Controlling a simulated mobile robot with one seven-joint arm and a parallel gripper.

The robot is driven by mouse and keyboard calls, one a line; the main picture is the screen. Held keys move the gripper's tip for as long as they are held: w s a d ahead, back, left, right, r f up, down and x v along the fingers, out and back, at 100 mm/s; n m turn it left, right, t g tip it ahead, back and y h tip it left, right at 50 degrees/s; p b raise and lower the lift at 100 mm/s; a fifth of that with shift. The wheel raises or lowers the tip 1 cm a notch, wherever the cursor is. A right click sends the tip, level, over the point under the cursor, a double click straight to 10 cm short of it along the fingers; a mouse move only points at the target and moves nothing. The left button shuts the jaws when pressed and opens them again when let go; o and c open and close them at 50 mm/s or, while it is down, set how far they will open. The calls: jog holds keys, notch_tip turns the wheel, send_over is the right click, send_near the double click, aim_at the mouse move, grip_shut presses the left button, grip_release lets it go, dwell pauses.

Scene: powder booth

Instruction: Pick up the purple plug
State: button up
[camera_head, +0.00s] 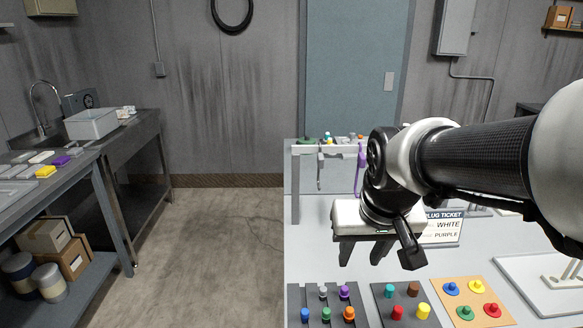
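The purple plug (344,292) stands in the back right place of a dark tray (334,322) near the front of the white table. A grey plug (323,292) is beside it on the left, and blue, green and orange plugs are in front. My gripper (362,261) hangs above the table, behind the tray and slightly right of the purple plug. Its fingers point down and stand apart, with nothing seen between them. A plug ticket (443,228), partly hidden by my arm, shows the words WHITE and PURPLE.
A second dark tray (379,310) and a tan board (450,287) hold several coloured plugs on the right. A rack (295,176) with hanging hooks, one purple, stands behind my gripper. A bench (98,172) is at the left. Floor between bench and table is clear.

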jog(key=b, duration=0.2)
send_near(345, 288)
jog(key=x, duration=0.3)
jog(key=shift+b+x, duration=0.7)
jog(key=shift+x, duration=1.9)
jog(key=shift+w, duration=0.1)
grip_shut()
